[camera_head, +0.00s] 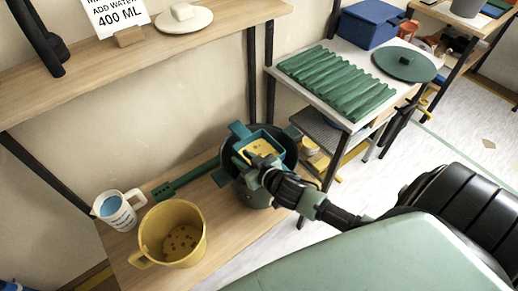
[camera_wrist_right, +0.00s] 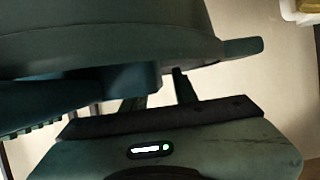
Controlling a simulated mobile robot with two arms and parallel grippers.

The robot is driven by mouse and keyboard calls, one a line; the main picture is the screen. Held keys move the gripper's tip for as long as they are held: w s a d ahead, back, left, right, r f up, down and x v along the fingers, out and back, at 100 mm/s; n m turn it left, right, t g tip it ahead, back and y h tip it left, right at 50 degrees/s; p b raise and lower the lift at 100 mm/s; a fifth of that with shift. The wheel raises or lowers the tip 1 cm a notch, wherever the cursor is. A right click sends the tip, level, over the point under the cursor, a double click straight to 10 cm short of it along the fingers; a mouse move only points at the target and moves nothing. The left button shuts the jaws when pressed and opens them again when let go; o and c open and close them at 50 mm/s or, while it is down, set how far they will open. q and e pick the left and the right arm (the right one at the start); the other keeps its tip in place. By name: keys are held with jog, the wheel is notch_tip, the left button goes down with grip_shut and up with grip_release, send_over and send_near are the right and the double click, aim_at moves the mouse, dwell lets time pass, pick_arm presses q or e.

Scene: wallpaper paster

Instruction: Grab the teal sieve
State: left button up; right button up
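The teal sieve (camera_head: 188,178) sits over a dark green bucket (camera_head: 252,191) on the low wooden shelf. Its long handle points left and a yellow piece (camera_head: 260,149) shows inside its square basket. My right gripper (camera_head: 259,168) is at the basket's near side, with its fingers apart; whether they touch the rim is unclear. In the right wrist view, large dark teal surfaces fill the top, and light wall shows between my right fingers (camera_wrist_right: 158,92). My left gripper is not in view.
A yellow bucket (camera_head: 158,222) and a measuring jug (camera_head: 117,214) stand left of the sieve. The upper wooden shelf (camera_head: 150,55) is behind them. A white cart (camera_head: 322,90) with a green corrugated sheet (camera_head: 340,82) stands behind to the right.

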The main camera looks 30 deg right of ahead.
grip_shut()
dwell(1.2)
